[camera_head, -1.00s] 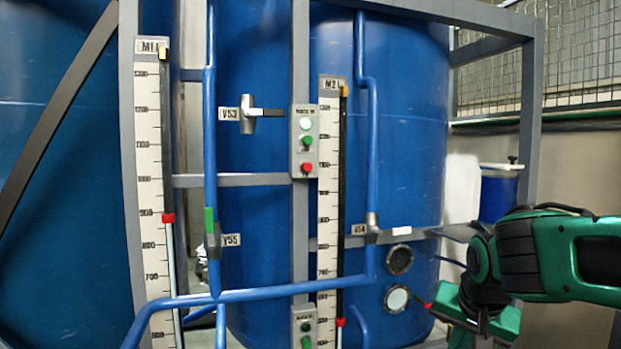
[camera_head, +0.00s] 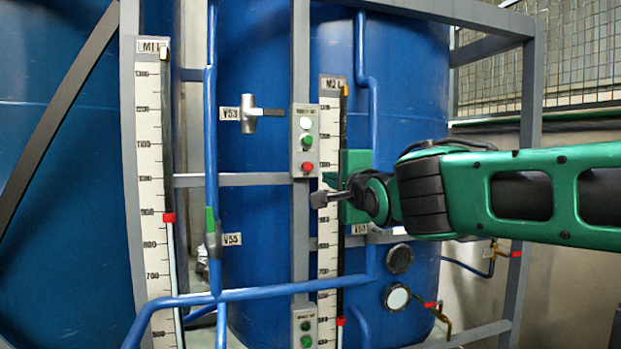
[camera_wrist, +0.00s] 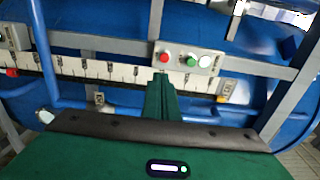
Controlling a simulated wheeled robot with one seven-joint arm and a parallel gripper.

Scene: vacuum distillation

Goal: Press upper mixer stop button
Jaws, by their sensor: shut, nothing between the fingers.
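The upper mixer control box (camera_head: 295,155) is a grey box on a vertical post. From top to bottom it has a white light (camera_head: 306,123), a green button (camera_head: 307,141) and the red stop button (camera_head: 307,167). In the wrist view the box lies sideways, with the red stop button (camera_wrist: 165,57) at its left end. My gripper (camera_head: 332,177) is right of and slightly below the red button in the head view. In the wrist view its shut green fingers (camera_wrist: 160,76) point at the red button's end, just below it. I cannot tell whether they touch.
A lower control box (camera_head: 303,328) sits on the same post. A level scale (camera_head: 328,110) stands right beside the upper box.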

